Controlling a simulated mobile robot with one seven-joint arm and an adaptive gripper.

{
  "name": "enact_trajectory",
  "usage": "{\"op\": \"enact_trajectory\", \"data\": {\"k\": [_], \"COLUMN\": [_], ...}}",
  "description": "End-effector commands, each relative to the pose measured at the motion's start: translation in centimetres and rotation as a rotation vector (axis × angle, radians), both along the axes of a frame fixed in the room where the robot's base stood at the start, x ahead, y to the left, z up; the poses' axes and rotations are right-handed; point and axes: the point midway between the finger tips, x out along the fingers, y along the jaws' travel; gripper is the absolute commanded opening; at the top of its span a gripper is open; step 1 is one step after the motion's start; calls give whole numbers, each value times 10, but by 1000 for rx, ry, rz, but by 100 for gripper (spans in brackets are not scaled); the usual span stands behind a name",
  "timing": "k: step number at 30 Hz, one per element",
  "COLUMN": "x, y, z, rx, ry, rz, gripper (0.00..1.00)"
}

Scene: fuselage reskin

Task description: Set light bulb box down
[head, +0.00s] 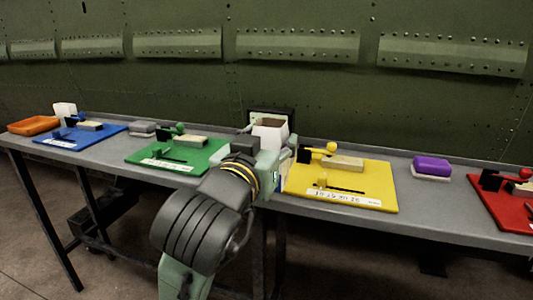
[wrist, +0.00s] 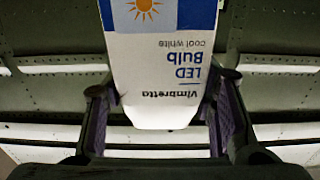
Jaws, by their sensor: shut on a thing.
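The light bulb box (wrist: 165,62) is white and blue with a sun picture and the words LED Bulb, upside down in the wrist view. My gripper (wrist: 163,112) is shut on it, one finger at each side. In the head view the white box (head: 270,134) shows just beyond my gripper (head: 268,145), above the rear of the grey table between the green and yellow mats. My arm hides its lower part, and I cannot tell whether it touches the table.
The long grey table (head: 452,213) carries a blue mat (head: 62,143), a green mat (head: 205,158), a yellow mat (head: 380,180) and a red mat (head: 508,218) with tools. An orange tray (head: 33,125) and a purple-and-white block (head: 432,167) stand there too. A riveted green wall (head: 300,90) rises behind.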

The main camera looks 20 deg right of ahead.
Motion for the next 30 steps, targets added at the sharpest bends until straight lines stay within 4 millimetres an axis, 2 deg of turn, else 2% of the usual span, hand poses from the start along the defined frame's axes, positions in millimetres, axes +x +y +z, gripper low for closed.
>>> {"op": "enact_trajectory", "data": {"k": [10,16,18,24,30], "x": [27,54,73,123,148], "y": [-3,-5,-7,-13,-16], "z": [5,3,-7,-10,-14], "rx": [-3,-3,1,1,1], "ry": [10,10,8,4,1], "rz": [1,2,1,1,1], "gripper": [19,19,19,19,19]}}
